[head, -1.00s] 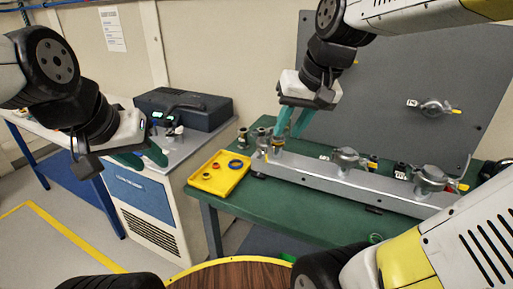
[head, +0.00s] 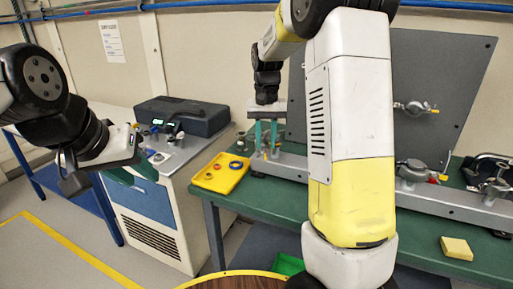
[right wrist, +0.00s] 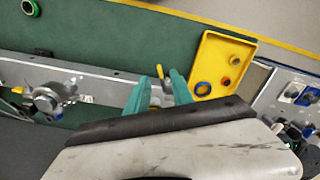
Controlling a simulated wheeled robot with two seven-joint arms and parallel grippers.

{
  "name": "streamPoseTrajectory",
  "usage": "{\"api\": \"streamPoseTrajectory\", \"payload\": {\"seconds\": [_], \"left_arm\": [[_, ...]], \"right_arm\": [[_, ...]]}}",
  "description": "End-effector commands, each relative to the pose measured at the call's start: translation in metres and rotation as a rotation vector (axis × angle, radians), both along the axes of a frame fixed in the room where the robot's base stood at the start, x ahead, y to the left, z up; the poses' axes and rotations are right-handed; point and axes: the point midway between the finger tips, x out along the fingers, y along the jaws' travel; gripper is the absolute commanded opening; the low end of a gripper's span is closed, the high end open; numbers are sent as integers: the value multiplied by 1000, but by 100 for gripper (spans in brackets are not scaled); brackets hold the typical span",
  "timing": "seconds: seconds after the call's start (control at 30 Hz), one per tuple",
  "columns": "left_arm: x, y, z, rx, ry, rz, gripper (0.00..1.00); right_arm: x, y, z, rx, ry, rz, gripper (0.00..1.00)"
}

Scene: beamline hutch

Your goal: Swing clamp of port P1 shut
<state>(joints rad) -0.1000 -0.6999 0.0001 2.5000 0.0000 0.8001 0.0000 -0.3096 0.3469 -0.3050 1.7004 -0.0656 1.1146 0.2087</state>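A grey metal rail (head: 457,205) on the green bench carries several ports with clamps. My right gripper (head: 266,154) points down at the rail's left end, with its teal fingers apart. In the right wrist view its fingers (right wrist: 163,76) stand either side of a small metal clamp with a yellow-tipped handle (right wrist: 160,71); contact cannot be told. Another port with a clamp (right wrist: 46,99) is further along the rail, and a clamp (head: 415,171) shows right of my arm in the head view. Port labels are unreadable. My left gripper (head: 133,175) is open and empty, left of the bench.
A yellow tray (head: 208,183) with small rings sits at the bench's left end. A yellow block (head: 456,248) lies at the front right. A grey upright panel (head: 452,75) holds another clamp (head: 416,108). My right arm hides the rail's middle.

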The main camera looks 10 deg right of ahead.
Motion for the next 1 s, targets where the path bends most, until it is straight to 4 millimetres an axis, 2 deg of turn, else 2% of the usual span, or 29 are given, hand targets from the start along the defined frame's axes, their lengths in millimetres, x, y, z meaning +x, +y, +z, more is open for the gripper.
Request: {"api": "streamPoseTrajectory", "payload": {"seconds": [0.1,0.23,0.57,0.6,0.73,1.0], "left_arm": [[0,0,0,0,0,0,36],[0,0,0,0,0,0,36],[0,0,0,0,0,0,36],[0,0,0,0,0,0,36],[0,0,0,0,0,0,36],[0,0,0,0,0,0,36]], "right_arm": [[-1,0,-19,0,2,0,28],[-1,0,-33,1,1,-1,28],[0,0,-38,2,-1,0,28],[0,0,-38,2,-1,0,26],[0,0,-38,2,-1,0,1],[0,0,-38,2,-1,0,0]]}}
